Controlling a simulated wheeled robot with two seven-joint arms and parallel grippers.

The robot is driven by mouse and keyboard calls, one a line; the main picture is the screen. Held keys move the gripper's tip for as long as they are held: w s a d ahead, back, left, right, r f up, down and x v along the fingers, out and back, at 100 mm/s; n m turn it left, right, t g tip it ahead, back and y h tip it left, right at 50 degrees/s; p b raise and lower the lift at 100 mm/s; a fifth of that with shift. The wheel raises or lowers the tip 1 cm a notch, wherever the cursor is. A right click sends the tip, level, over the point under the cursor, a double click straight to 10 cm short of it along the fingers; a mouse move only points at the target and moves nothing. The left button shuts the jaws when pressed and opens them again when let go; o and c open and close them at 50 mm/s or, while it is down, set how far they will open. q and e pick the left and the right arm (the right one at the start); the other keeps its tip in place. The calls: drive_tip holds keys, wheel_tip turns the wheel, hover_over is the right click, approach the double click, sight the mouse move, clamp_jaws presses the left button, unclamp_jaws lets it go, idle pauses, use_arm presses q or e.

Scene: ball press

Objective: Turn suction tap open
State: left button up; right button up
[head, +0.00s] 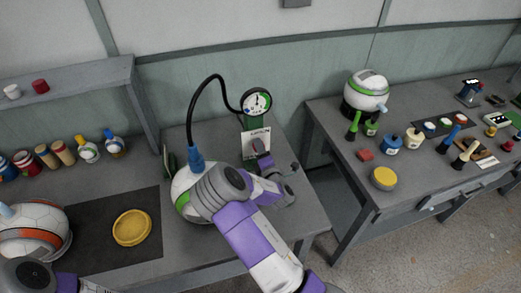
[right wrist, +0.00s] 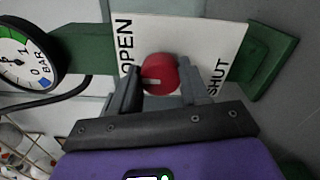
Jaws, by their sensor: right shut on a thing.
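The suction tap is a round red knob (right wrist: 160,70) on a white plate (right wrist: 205,32) marked OPEN on the left and SHUT on the right in the right wrist view. A short pale mark on the knob lies toward its left side. My right gripper (right wrist: 160,88) is shut on the knob, one finger on each side. In the head view the plate (head: 250,136) stands on a green post at the back of the bench, with my right gripper (head: 261,150) in front of it hiding most of the knob. Part of my left arm shows at bottom left; its gripper is out of view.
A pressure gauge (head: 256,102) sits above the plate, with a black hose (head: 192,110) looping to a blue fitting (head: 196,160) on a ball press. A yellow dish (head: 132,228) lies on a dark mat. A second bench at right holds several small items.

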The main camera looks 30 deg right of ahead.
idle(0.3)
drive_tip(key=o, duration=1.1)
drive_tip(key=shift+c, duration=0.2)
drive_tip(key=v, duration=0.7)
drive_tip(key=shift+s, duration=0.3)
drive_tip(key=shift+a+r, duration=0.1)
